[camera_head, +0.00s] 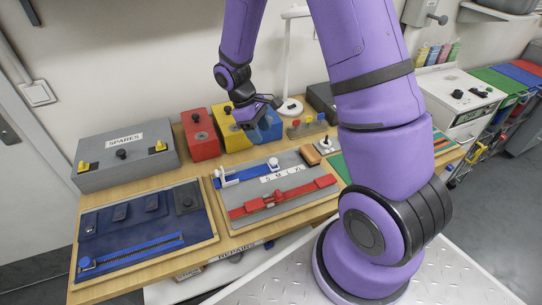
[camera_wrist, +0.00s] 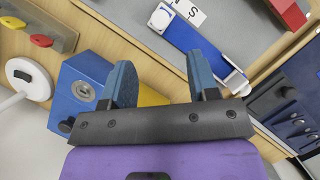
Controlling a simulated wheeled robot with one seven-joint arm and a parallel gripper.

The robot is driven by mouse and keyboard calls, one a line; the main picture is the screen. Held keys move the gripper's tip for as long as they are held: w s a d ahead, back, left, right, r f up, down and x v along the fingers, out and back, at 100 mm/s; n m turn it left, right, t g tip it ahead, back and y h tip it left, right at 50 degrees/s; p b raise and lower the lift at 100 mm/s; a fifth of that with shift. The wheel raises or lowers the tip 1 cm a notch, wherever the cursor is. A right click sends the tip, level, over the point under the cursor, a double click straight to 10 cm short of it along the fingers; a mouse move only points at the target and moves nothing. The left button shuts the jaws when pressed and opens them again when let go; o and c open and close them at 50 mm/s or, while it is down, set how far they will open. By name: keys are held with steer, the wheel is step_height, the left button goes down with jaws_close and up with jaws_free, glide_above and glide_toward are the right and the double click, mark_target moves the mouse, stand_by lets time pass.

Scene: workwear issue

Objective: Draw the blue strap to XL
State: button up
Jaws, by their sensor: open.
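The blue strap (camera_head: 248,174) lies on a grey board (camera_head: 240,198), with a white fitting at its left end and a white piece (camera_head: 273,163) at its right end, near the S end of the size label (camera_head: 281,173). The wrist view also shows the blue strap (camera_wrist: 196,40), the white end piece (camera_wrist: 160,18) and part of the label (camera_wrist: 190,12). My gripper (camera_head: 270,101) is open and empty, above the blue box behind the board. Its two blue fingers stand apart in the wrist view (camera_wrist: 160,68), clear of the strap.
A red strap (camera_head: 285,197) lies in front on the same board. Blue (camera_head: 266,128), yellow (camera_head: 232,133) and red (camera_head: 201,138) boxes stand behind. A grey SPARES box (camera_head: 125,156) and a dark blue board (camera_head: 145,225) are at left. A lamp (camera_head: 290,106) stands behind.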

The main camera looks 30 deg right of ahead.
mark_target(274, 160)
steer(key=x, duration=1)
jaws_close()
